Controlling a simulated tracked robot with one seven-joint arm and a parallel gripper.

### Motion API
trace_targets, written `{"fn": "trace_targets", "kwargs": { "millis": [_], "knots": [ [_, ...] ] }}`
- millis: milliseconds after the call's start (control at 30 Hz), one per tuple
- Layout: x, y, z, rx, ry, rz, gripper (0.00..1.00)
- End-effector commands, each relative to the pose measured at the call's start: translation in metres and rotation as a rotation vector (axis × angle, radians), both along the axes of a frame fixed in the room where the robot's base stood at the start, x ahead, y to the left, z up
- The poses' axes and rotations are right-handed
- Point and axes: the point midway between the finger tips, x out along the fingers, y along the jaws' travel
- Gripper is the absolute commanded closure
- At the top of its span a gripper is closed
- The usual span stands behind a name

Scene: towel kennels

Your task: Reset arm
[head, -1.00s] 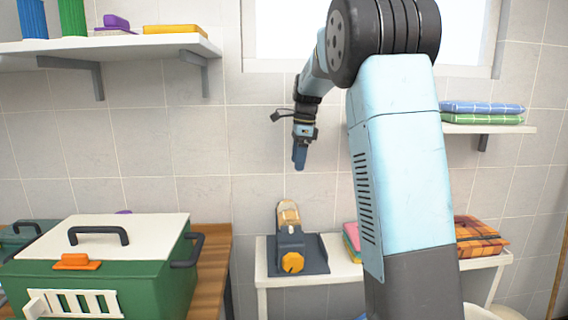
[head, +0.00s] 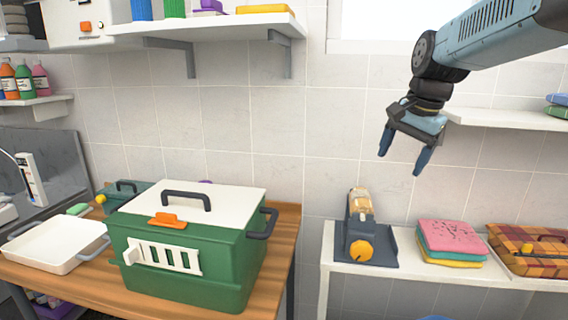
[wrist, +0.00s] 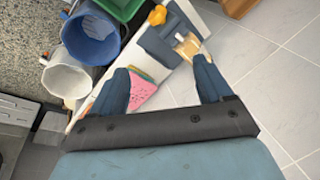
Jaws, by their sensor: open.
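My gripper (head: 404,160) hangs in the air in front of the tiled wall at the right of the head view, its blue fingers pointing down. It is open, with nothing between the fingers. It is above the white low table that holds a dark device with an orange knob (head: 360,250). In the wrist view my gripper (wrist: 163,85) shows two spread fingers, with the pink folded towel (wrist: 143,92) and table below, clear of the fingers.
A green kennel box (head: 190,260) with a white lid stands on the wooden table (head: 275,265). A white tray (head: 60,262) is at left. Folded towels (head: 448,240) and a plaid bundle (head: 525,255) lie on the white table (head: 400,268). A wall shelf (head: 510,119) is close behind my arm. The wrist view shows blue (wrist: 90,38) and white (wrist: 66,80) buckets.

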Motion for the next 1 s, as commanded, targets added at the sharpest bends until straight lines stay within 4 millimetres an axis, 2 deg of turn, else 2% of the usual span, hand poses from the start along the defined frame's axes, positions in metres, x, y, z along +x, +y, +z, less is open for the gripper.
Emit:
{"fn": "trace_targets", "kwargs": {
  "millis": [33, 200, 500, 700, 1000],
  "knots": [
    [-0.016, 0.002, -0.001, -0.019, -0.023, 0.052, 0.21],
    [-0.061, 0.008, -0.011, -0.108, -0.097, 0.249, 0.21],
    [-0.131, 0.017, -0.041, -0.289, -0.205, 0.574, 0.21],
    [-0.155, 0.019, -0.057, -0.374, -0.239, 0.702, 0.21],
    [-0.16, 0.02, -0.061, -0.394, -0.246, 0.734, 0.21]
  ]
}}
